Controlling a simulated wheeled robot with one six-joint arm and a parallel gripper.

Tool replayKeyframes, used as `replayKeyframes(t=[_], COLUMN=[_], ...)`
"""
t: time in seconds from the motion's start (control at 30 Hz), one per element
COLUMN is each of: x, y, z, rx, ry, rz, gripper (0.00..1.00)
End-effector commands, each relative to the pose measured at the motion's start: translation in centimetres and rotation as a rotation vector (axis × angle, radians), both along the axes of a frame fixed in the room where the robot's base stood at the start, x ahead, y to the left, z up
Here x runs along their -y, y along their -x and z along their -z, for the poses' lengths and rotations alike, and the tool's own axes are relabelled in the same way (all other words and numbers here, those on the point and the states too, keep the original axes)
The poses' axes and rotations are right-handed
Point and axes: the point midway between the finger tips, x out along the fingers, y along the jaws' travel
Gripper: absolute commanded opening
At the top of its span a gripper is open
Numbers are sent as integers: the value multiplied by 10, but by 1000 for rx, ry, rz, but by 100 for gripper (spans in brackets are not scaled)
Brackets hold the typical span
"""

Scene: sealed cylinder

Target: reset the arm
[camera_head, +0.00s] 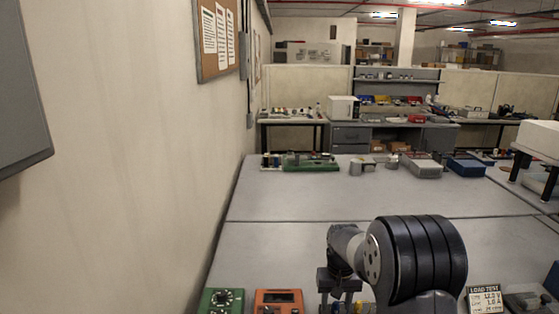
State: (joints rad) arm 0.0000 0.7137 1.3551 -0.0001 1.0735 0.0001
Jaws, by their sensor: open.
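My arm reaches in from the bottom edge, right of centre, with a black ribbed joint and a grey link bent down to the left. My gripper (338,304) hangs from that link over the near part of the grey bench (270,245). It is open and points down. Its fingertips are partly cut off by the bottom edge, and small items beside them are hard to make out.
A green device (221,301) and an orange meter (278,300) stand left of my gripper. A "LOAD TEST" card (485,299) stands to the right. A green board (310,162) and blue box (466,167) lie farther back. A wall (130,170) borders the left; the middle bench is clear.

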Motion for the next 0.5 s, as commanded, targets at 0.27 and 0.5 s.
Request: replayKeyframes(t=[0.27,0.5], x=[0,0], y=[0,0], z=[3,3], rx=[1,1], ry=[0,0], rz=[0,0], gripper=[46,46])
